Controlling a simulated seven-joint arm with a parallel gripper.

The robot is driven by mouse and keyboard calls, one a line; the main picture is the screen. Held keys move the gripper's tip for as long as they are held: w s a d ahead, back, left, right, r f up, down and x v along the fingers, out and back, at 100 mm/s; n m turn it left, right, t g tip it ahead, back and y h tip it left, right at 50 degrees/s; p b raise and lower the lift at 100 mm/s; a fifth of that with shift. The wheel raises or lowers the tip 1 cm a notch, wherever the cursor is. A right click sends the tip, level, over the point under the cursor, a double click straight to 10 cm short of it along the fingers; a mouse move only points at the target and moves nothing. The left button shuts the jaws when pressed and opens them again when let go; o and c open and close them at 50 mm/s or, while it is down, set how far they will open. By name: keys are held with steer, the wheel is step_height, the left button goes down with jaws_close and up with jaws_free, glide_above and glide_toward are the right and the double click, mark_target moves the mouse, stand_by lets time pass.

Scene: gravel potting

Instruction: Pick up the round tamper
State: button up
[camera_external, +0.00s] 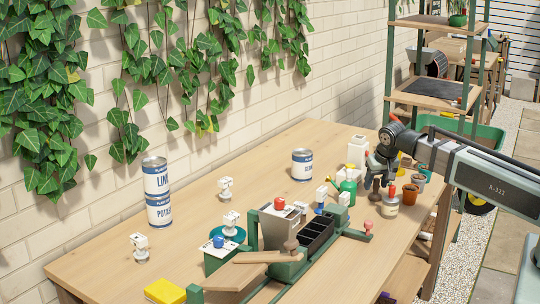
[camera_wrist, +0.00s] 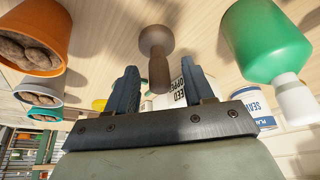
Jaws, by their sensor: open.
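The round tamper (camera_wrist: 156,42) is a brown wooden piece with a wide round part and a narrower handle. In the wrist view it stands at top centre, its handle end reaching toward the gap between my fingers. In the external view the tamper (camera_external: 376,190) stands on the table just under my gripper (camera_external: 380,168). In the wrist view my gripper (camera_wrist: 158,84) is open, with one dark finger on each side of the handle's line. I see no finger closed on the handle; exact depth is hard to tell.
A green-framed black tray (camera_external: 318,234) is in front.

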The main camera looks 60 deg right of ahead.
steer(key=shift+c, duration=0.4)
jaws_close()
